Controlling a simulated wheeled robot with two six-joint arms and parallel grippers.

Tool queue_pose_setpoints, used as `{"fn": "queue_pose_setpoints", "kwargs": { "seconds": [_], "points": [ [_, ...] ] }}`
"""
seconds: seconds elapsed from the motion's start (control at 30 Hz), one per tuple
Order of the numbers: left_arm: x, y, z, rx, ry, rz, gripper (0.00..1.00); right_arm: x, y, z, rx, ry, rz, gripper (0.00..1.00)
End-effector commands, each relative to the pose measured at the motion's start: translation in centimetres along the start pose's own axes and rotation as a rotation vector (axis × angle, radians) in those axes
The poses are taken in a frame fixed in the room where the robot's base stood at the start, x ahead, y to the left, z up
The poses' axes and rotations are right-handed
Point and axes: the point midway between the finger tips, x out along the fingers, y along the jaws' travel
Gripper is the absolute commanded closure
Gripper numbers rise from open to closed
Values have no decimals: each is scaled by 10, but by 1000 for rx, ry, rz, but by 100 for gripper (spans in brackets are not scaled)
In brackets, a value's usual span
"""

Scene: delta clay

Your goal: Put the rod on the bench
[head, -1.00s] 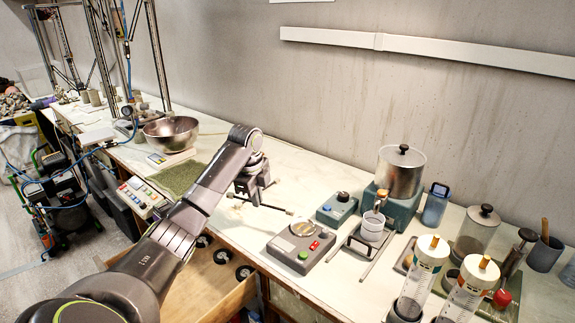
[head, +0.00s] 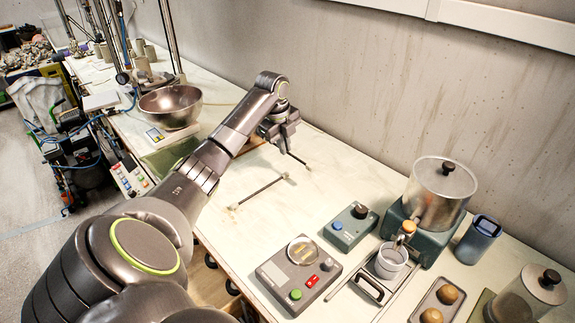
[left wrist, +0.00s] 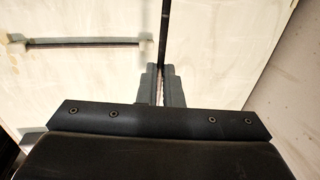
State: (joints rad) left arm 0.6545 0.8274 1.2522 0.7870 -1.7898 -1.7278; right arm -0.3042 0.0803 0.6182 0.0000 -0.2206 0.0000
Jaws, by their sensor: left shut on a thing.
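My left gripper (head: 284,143) is above the bench (head: 200,238), near the wall. In the left wrist view its jaws (left wrist: 161,88) are shut on a thin dark rod (left wrist: 165,25), which runs forward out of the top of the picture. In the head view the held rod (head: 298,160) sticks out from the jaws to the lower right, close over the bench top; I cannot tell whether it touches. A second thin bar (head: 260,191) with small end pieces lies on the bench in front of the gripper; it also shows in the left wrist view (left wrist: 85,42). My right gripper is out of view.
A grey control box (head: 298,275), a smaller teal box (head: 350,226) and a metal pot on a stand (head: 440,190) stand to the right. A steel bowl (head: 170,107) stands at the left. Bench top around the bar is clear. The wall (head: 350,80) is close behind.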

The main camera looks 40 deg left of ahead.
Motion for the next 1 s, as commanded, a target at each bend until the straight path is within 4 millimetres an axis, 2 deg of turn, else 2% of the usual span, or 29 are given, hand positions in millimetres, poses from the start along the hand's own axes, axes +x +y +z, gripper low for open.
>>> {"fn": "queue_pose_setpoints", "kwargs": {
  "seconds": [0.5, 1.0],
  "points": [
    [66, 13, 0, -1, 1, 0, 100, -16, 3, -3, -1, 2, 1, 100],
    [76, 15, 0, -1, -1, 0, 100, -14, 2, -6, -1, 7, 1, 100]
  ]
}}
